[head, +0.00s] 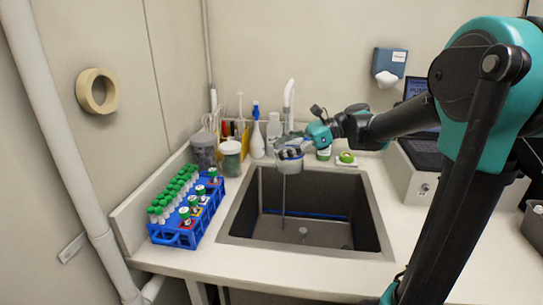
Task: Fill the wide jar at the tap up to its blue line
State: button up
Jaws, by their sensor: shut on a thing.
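My gripper (293,152) is over the back part of the sink, shut on a pale, see-through vessel (290,166) that looks like the wide jar. The gripper covers much of it, and its blue line and water level cannot be made out. The white tap (289,95) rises behind the sink, just above and behind the gripper; its lower part is hidden. A thin stream (283,205) runs down below the jar into the sink. I cannot tell whether it passes beside the jar or comes off it.
The dark sink (345,235) is empty apart from its drain. A white spray bottle (257,140) is behind. A grey-white device (408,172) stands right.

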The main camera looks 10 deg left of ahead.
jog(key=shift+w, duration=1.1)
jog(key=w+a, duration=0.2)
jog(key=w, duration=1)
jog(key=shift+a, duration=0.15)
dwell(5.6)
